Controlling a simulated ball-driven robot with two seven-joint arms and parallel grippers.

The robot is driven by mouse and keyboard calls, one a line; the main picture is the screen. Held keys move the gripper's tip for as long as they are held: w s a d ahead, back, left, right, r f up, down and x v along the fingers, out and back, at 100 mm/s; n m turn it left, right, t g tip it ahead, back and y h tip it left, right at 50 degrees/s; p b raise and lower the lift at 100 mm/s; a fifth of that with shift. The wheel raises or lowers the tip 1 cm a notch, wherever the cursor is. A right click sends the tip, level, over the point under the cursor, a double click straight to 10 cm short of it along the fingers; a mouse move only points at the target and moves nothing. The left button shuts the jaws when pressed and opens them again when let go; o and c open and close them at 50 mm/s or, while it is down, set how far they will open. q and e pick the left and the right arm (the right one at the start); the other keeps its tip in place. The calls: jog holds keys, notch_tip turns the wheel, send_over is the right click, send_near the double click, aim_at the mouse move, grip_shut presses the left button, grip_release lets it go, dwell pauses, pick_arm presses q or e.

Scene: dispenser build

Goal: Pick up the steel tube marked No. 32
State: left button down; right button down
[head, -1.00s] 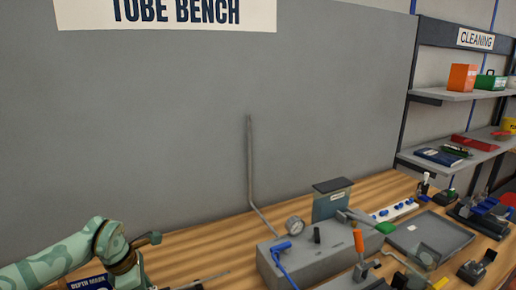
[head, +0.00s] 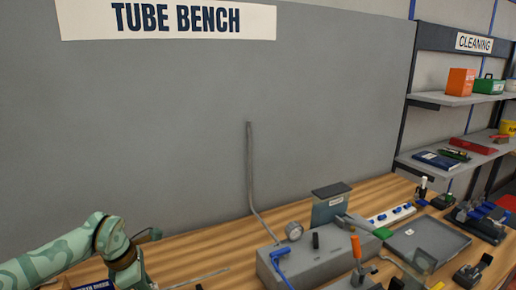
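A bent grey steel tube (head: 250,170) stands nearly upright against the grey back panel. Its lower end bends toward the grey bench block with a gauge. A second thin grey rod or tube (head: 205,276) lies low over the bench at the bottom, partly cut off by the frame edge. I cannot read a No. 32 mark on either. My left arm comes in from the left and bends down past the bottom edge, left of both. Its gripper fingers are not visible. My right gripper is not in view.
The grey block (head: 315,262) carries a round gauge (head: 294,231) and a blue lever (head: 280,251). An orange-handled tool (head: 357,248), a grey tray (head: 430,240) and a blue-studded white strip (head: 392,215) are to the right. A shelf (head: 455,160) stands at the far right.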

aim_at(153, 286)
pick_arm(q)
jog(key=shift+r+p, duration=1.45)
jog(key=shift+r, duration=0.6)
